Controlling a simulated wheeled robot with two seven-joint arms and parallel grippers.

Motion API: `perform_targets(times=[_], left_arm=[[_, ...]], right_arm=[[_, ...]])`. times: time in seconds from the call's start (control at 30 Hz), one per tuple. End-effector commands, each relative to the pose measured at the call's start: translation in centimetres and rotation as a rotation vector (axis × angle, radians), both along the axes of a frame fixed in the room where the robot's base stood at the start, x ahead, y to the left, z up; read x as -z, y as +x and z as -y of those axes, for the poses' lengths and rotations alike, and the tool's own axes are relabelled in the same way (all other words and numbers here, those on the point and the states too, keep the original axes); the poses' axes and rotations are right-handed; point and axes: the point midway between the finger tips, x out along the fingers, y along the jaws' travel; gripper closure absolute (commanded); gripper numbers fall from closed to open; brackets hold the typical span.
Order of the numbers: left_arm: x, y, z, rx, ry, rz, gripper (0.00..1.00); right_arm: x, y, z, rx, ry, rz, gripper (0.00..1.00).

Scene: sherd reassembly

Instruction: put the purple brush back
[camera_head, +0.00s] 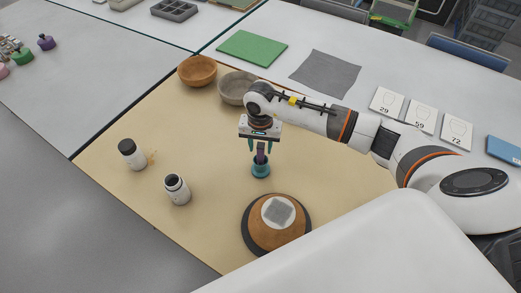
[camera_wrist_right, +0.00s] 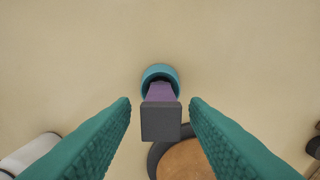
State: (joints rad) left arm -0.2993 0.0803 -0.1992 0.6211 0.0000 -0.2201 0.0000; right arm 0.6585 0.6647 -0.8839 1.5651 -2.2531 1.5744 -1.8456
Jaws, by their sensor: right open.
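The purple brush (camera_head: 261,155) stands upright in a small teal cup (camera_head: 261,170) on the tan mat. In the right wrist view the brush (camera_wrist_right: 160,93) shows its dark square end towards the camera and its purple part running down into the teal cup (camera_wrist_right: 148,74). My right gripper (camera_head: 258,147) is above the cup, fingers pointing down. Its two teal fingers (camera_wrist_right: 160,108) are apart, one on each side of the brush, with a visible gap on both sides. My left gripper is not in view.
An orange-brown domed vessel (camera_head: 258,232) with a pale patch sits on a dark ring near the cup. Two white jars (camera_head: 178,190) stand at left. A brown bowl (camera_head: 197,70) and a grey bowl (camera_head: 233,86) stand behind. A purple pot (camera_head: 46,42) is far left.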

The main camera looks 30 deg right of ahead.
Motion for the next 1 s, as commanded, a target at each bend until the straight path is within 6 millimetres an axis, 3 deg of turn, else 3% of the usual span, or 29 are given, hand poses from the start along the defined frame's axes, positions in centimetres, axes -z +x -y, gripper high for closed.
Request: perform_targets(times=[0.2, 0.4, 0.6, 1.0], left_arm=[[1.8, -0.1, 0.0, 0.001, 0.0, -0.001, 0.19], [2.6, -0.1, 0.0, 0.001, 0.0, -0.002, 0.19], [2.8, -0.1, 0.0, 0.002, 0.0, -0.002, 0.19], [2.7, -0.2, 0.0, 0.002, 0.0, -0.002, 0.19]], right_arm=[[-4.7, 0.1, 0.1, -0.001, -0.003, 0.005, 0.59], [-8.0, 0.0, 0.0, 0.0, 0.0, 0.002, 0.59], [-9.3, -0.1, 0.0, 0.0, -0.001, -0.001, 0.59], [-9.3, -0.1, 0.0, 0.0, 0.0, -0.001, 0.59]])
